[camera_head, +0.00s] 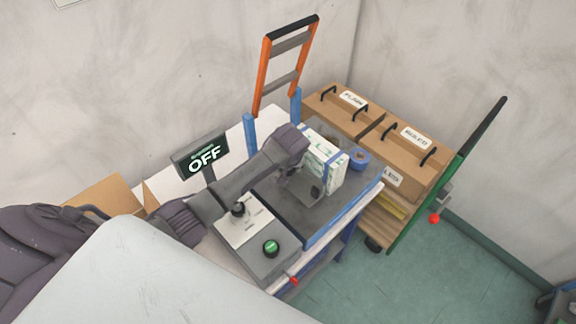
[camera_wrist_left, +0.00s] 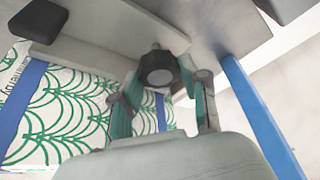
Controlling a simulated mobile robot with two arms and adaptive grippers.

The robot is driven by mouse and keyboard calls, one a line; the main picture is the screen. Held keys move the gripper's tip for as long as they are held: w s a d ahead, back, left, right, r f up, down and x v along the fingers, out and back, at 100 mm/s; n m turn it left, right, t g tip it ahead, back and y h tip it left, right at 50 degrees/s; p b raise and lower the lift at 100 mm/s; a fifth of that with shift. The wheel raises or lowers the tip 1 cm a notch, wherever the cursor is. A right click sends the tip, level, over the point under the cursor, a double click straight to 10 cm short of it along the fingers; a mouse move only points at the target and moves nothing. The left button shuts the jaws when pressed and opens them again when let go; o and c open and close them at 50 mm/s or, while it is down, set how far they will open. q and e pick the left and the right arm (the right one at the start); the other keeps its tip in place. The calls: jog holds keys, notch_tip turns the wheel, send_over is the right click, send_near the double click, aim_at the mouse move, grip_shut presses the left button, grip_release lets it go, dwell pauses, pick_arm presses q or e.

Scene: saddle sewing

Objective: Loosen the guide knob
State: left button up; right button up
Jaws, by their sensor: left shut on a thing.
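The guide knob (camera_wrist_left: 158,68) is a dark, faceted knob with a pale face, under a light metal bracket in the left wrist view. My left gripper (camera_wrist_left: 161,82) has its greenish fingers on either side of the knob and is shut on it. In the head view my left gripper (camera_head: 290,174) reaches over the machine table, beside a white and green paper stack with blue bands (camera_head: 325,162). The knob is hidden there behind my arm.
A lit OFF sign (camera_head: 204,155) stands behind my left arm. A control box with a green button (camera_head: 271,248) and a black lever (camera_head: 238,208) is in front. A blue roll (camera_head: 359,157) lies right of the stack. Labelled brown boxes (camera_head: 400,140) stand behind.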

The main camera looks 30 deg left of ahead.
aim_at(293, 191)
pick_arm(q)
jog(key=shift+n, duration=0.8)
jog(key=shift+g, duration=0.3)
jog(key=o, duration=1.1)
jog(key=shift+o, duration=0.2)
jog(key=v, duration=1.2)
jog(key=shift+d, duration=0.25)
jog(key=shift+d+f, duration=0.15)
